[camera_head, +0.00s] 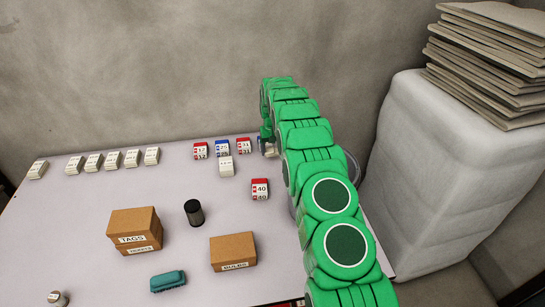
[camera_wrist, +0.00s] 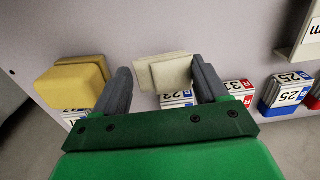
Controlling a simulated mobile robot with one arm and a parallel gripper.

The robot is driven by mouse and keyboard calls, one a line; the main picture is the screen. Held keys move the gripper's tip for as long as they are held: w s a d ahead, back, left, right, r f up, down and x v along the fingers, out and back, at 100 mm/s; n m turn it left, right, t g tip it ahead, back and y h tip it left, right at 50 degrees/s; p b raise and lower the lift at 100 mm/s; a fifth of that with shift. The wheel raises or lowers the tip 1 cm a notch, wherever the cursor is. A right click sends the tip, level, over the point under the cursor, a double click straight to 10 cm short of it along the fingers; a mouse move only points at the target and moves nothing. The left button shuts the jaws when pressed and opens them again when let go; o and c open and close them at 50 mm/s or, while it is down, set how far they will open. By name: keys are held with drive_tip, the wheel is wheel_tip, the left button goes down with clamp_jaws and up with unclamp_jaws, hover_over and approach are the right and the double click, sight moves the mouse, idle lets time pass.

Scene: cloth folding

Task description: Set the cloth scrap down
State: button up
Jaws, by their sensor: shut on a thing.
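The cloth scrap (camera_wrist: 168,72) is a cream, flat-layered piece between the fingers of my gripper (camera_wrist: 162,82) in the wrist view. My gripper is shut on it, above the pale table. In the head view my gripper (camera_head: 268,142) is at the far right part of the table, right of the red-topped blocks. A small pale bit, likely the scrap (camera_head: 271,153), shows just below it. The arm hides much of the area to its right. I cannot tell how high the scrap is above the table.
Numbered blocks (camera_head: 222,149) stand close left of my gripper. A yellow block (camera_wrist: 72,82) is just outside the left finger. White blocks (camera_head: 113,159) line the back left. Cardboard boxes (camera_head: 134,226), a black cylinder (camera_head: 194,212) and a teal item (camera_head: 167,281) stand nearer.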

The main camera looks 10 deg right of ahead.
sight(273, 150)
drive_tip(key=shift+f, duration=2)
drive_tip(key=shift+f, duration=0.1)
drive_tip(key=o, duration=1)
wheel_tip(273, 150, up, 12)
drive_tip(key=shift+r, duration=0.2)
drive_tip(key=s+a+r+g, duration=0.1)
drive_tip(key=s+r, duration=1)
drive_tip(key=s, duration=0.4)
drive_tip(key=s+r, duration=1.1)
drive_tip(key=s, duration=3.9)
drive_tip(key=shift+s+a+f+g, duration=0.15)
drive_tip(key=shift+s+a+g, duration=0.05)
drive_tip(key=shift+a+g, duration=0.2)
